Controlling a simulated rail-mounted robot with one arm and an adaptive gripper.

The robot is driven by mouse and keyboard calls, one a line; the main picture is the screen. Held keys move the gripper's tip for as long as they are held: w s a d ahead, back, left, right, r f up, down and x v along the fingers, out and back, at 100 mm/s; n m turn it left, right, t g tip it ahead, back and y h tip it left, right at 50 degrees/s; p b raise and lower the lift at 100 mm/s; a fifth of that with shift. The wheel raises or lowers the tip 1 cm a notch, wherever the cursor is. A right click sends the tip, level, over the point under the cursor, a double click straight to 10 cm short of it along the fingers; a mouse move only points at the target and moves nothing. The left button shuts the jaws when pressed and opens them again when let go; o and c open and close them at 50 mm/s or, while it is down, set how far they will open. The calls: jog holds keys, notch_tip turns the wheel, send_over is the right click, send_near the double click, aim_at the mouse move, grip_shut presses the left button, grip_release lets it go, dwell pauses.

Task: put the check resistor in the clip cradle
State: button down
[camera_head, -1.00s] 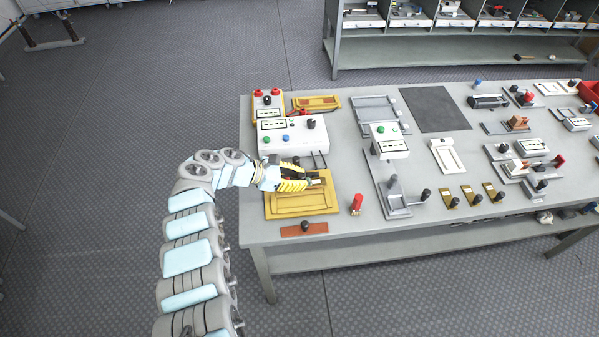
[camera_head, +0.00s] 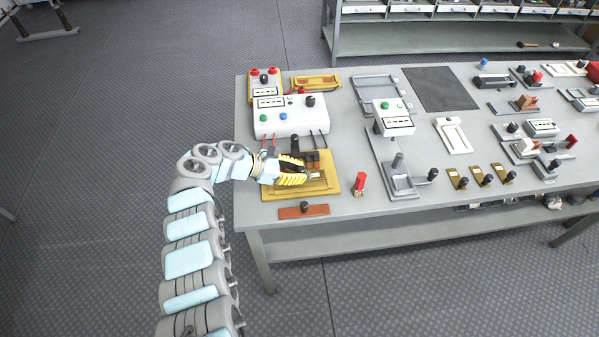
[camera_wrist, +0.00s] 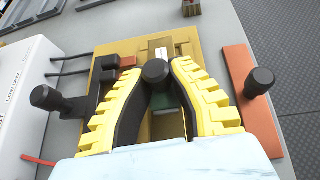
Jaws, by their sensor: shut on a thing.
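The check resistor (camera_wrist: 166,100) shows in the wrist view as a dark green body under a round black knob, between my fingers. My gripper (camera_wrist: 157,70) is shut on it; the same gripper (camera_head: 304,178) shows from the side in the head view. The clip cradle appears to be the yellow-tan board (camera_head: 328,186) beneath, with brown blocks and a black-knobbed lever at its far side. My gripper is over this board. My fingers hide much of the resistor, and I cannot tell whether it touches the board.
A white meter box (camera_head: 290,128) with leads stands just behind the board. A rust-red plate (camera_head: 290,212) with a black knob lies in front. A red-handled piece (camera_head: 360,183) stands to the right, beside a grey fixture (camera_head: 402,183). The dark mat (camera_head: 440,88) is bare.

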jog(key=shift+f+b, duration=0.7)
jog(key=shift+f, duration=0.4)
dwell(0.6)
jog(key=c, duration=1)
grip_release()
jog(key=v, duration=1.2)
jog(key=shift+r, duration=0.1)
